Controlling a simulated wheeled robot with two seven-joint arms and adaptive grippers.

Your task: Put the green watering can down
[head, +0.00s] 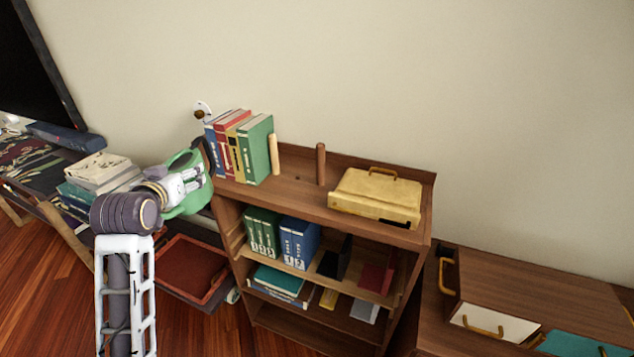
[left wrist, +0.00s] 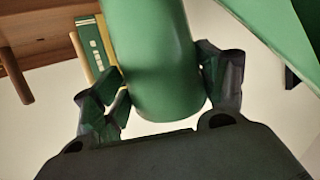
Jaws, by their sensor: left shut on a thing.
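The green watering can (head: 190,203) is in the head view at the left end of the bookshelf, partly hidden behind my left gripper (head: 190,184). In the left wrist view, my left gripper (left wrist: 165,95) is shut on a rounded green part of the watering can (left wrist: 155,55), with one finger on each side. The can is held beside the shelf's left side, near the height of the top board. I cannot tell whether its base touches anything. My right gripper is in neither view.
The bookshelf (head: 300,205) carries upright books (head: 240,150) at its top left, two wooden pegs, and a yellow case (head: 375,197). The top board has bare room around the pegs. A red tray (head: 190,268) is below the can. A drawer cabinet (head: 540,290) stands at right.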

